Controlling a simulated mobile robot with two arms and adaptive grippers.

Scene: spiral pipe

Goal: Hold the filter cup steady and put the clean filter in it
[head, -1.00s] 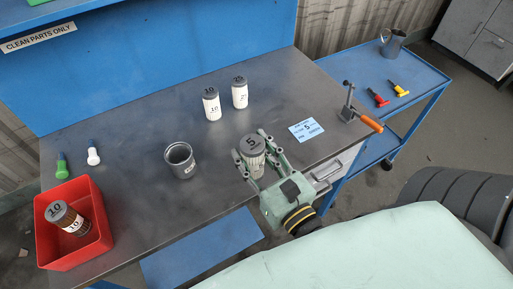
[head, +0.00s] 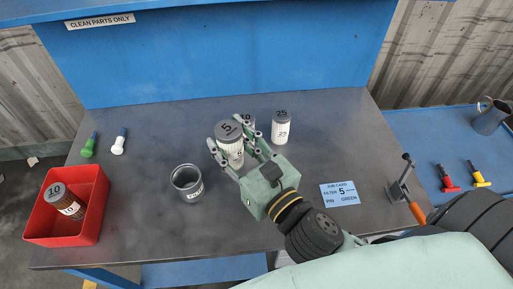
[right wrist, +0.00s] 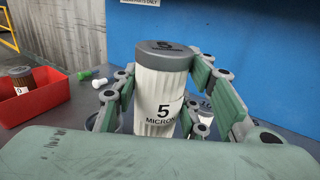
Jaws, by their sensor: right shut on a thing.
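The clean filter (head: 231,155), white and pleated with a grey cap marked 5, is held between the fingers of my right gripper (head: 232,141). It also shows in the right wrist view (right wrist: 160,95), roughly upright and labelled 5 MICRON. The grey filter cup (head: 188,193) stands upright and open on the bench, left of and nearer than the held filter. The filter is apart from the cup. The cup's inside looks dark and empty. My left gripper is not in view, and nothing holds the cup.
A white filter marked 25 (head: 282,129) stands behind, and another marked 10 is mostly hidden by my gripper. A red bin (head: 93,222) holds a brown filter. Green (head: 89,146) and white (head: 119,143) pins, a job card (head: 340,193) and an orange-handled lever (head: 405,190) are on the bench.

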